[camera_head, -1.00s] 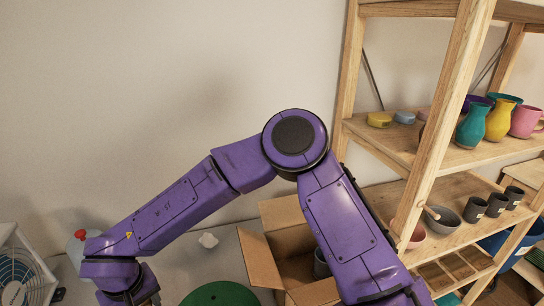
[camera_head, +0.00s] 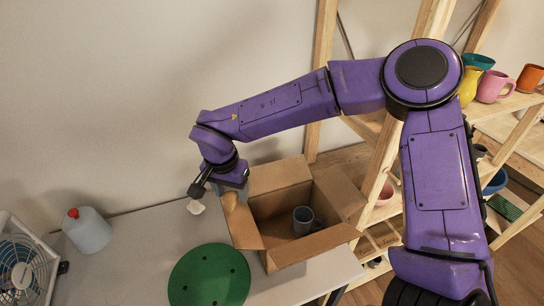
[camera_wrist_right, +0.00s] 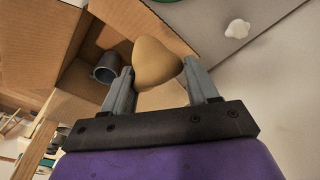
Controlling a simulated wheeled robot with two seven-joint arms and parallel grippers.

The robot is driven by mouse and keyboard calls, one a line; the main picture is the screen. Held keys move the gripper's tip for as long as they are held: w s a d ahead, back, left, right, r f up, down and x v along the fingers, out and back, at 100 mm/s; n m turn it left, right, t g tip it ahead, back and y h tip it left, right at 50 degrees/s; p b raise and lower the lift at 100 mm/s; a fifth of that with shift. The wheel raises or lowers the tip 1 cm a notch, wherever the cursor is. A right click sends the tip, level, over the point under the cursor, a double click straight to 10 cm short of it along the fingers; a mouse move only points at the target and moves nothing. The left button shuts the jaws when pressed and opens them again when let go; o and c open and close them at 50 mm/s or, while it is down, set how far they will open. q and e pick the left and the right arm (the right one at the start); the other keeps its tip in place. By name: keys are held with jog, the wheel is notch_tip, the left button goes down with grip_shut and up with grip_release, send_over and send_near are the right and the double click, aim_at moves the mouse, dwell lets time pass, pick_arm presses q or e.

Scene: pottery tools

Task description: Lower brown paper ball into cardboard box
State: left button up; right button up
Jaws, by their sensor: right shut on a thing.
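The brown paper ball (camera_wrist_right: 155,62) is a smooth tan lump between the two grey fingers of my right gripper (camera_wrist_right: 158,70), which is shut on it. In the head view the right gripper (camera_head: 218,188) hangs just left of the open cardboard box (camera_head: 325,198), by its left flap. The ball is hard to tell from the flap there. The box also shows in the wrist view (camera_wrist_right: 38,42), beyond the ball. A grey mug (camera_head: 303,220) stands inside the box; it shows in the wrist view too (camera_wrist_right: 106,66). My left gripper is out of view.
A white crumpled piece (camera_head: 196,207) lies on the table (camera_head: 140,250) left of the box. A green disc (camera_head: 209,276) lies in front. A bottle with a red cap (camera_head: 88,231) and a fan (camera_head: 20,265) stand at left. A wooden shelf with pottery stands at right.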

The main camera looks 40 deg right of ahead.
jog(key=s+d+r+m+g+p, duration=0.2)
jog(key=s+d+r+m+p, duration=0.3)
jog(key=d+m, duration=0.65)
notch_tip(320, 180, down, 9)
jog(key=w+a+m+b, duration=0.1)
jog(key=a+m+b, duration=0.1)
jog(key=b, duration=0.9)
jog(key=shift+a+f+h+b, duration=0.15)
jog(key=shift+a+h+b, duration=0.1)
jog(key=shift+h+b, duration=0.1)
jog(key=shift+s+m, duration=0.1)
jog(key=shift+m, duration=0.15)
jog(key=shift+f+b, duration=3.3)
jog(key=shift+f, duration=3.4)
jog(key=shift+f+b, duration=0.3)
jog(key=shift+f, duration=0.3)
